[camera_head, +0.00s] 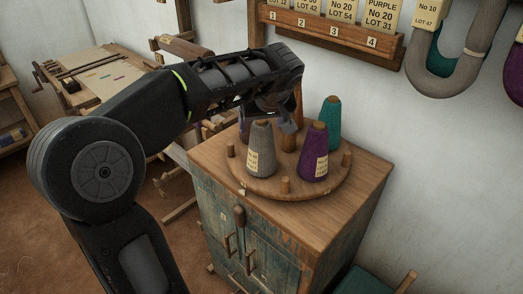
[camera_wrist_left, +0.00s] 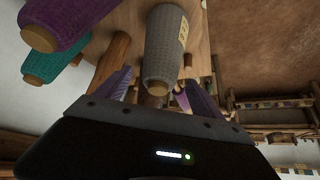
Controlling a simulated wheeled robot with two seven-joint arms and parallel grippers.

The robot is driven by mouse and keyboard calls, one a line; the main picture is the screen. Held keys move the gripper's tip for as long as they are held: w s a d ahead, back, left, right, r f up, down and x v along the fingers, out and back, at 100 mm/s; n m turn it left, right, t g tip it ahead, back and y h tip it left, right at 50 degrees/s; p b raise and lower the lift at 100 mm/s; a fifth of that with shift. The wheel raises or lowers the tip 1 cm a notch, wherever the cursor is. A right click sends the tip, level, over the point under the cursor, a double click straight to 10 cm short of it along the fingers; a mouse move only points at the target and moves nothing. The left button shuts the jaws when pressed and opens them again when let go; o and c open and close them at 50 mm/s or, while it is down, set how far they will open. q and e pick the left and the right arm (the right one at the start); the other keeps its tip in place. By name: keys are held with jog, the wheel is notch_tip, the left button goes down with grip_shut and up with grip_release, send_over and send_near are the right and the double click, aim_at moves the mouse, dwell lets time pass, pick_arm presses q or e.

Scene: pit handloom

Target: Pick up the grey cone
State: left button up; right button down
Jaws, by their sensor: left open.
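The grey cone (camera_head: 261,152) stands upright on a round wooden board (camera_head: 290,188), with a pale label on its side. My left gripper (camera_head: 268,122) is open, close to the cone's top. In the left wrist view the grey cone (camera_wrist_left: 166,48) shows large ahead, its brown tip (camera_wrist_left: 157,88) low between the two fingers (camera_wrist_left: 152,90). I cannot tell whether the fingers touch it. A purple cone (camera_head: 314,152) stands to its right and a teal cone (camera_head: 331,124) behind that. My right gripper is not in view.
A wooden post (camera_head: 289,137) stands mid-board, with short empty pegs (camera_head: 285,186) near the rim. The board rests on a worn green cabinet (camera_head: 262,245). A numbered card rack (camera_head: 330,35) hangs on the wall behind. A loom (camera_head: 95,78) stands at the left.

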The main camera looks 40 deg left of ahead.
pick_arm(q)
jog(key=shift+f, duration=0.1)
jog(key=shift+w+a+f+p, duration=0.15)
jog(key=shift+a+f+p, duration=0.05)
jog(key=shift+f+p, duration=0.1)
jog(key=p+x, duration=0.1)
jog(key=x, duration=0.3)
jog(key=shift+f, duration=0.15)
grip_shut()
dwell(0.8)
